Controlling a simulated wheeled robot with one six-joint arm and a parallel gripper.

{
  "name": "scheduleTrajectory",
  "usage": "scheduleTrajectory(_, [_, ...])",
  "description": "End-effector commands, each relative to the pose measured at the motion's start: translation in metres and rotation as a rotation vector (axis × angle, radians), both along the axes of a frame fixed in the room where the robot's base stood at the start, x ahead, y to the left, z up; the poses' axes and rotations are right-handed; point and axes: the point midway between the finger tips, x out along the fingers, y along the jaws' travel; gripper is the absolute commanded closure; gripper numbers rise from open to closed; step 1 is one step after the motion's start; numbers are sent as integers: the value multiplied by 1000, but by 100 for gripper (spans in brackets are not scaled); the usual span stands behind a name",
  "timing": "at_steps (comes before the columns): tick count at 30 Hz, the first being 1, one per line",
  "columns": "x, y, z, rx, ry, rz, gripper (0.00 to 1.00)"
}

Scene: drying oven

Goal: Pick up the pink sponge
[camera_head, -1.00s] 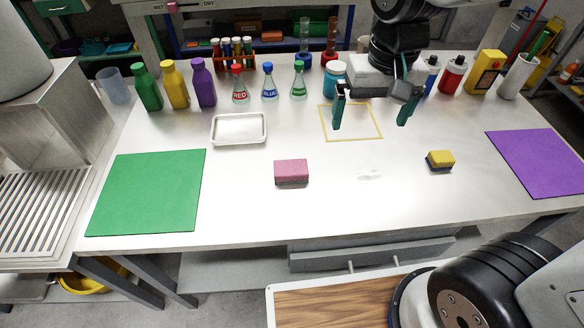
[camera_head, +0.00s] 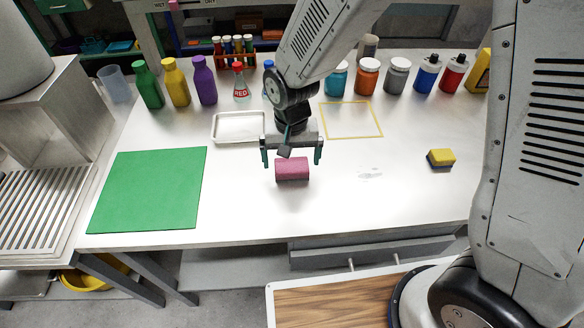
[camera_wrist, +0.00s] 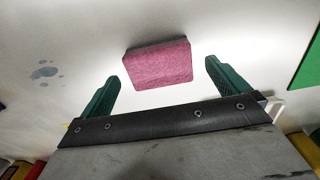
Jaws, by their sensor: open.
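The pink sponge (camera_head: 292,170) lies on the white table, left of the table's middle. It also shows in the wrist view (camera_wrist: 158,64), just beyond the fingertips and between their lines. My gripper (camera_head: 291,160) is open, pointing down over the sponge, with one green finger to its left and one to its right. In the wrist view the two fingers (camera_wrist: 160,77) are wide apart with nothing between them. I cannot tell the exact height of the fingertips above the table.
A green mat (camera_head: 148,190) lies to the left and a white tray (camera_head: 236,128) behind the gripper. A yellow and blue sponge (camera_head: 440,158) lies to the right. Bottles and jars line the back. A yellow outlined square (camera_head: 352,121) is empty. The table around the pink sponge is clear.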

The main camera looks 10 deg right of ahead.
Motion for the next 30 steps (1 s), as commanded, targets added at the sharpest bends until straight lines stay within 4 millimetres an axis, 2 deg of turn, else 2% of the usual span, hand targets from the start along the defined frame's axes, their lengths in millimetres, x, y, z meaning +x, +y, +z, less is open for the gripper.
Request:
scheduleTrajectory(3, [0,-1,-19,-2,3,0,0])
scheduleTrajectory(6, [0,-1,-27,-1,2,0,0])
scheduleTrajectory(14, [0,-1,-29,0,0,1,0])
scheduleTrajectory(18, [0,-1,-29,0,0,1,39])
scheduleTrajectory(19, [0,-1,-29,0,0,1,45])
scheduleTrajectory(21, [0,-1,-29,0,0,1,48])
scheduleTrajectory(30, [0,-1,-27,0,0,1,48])
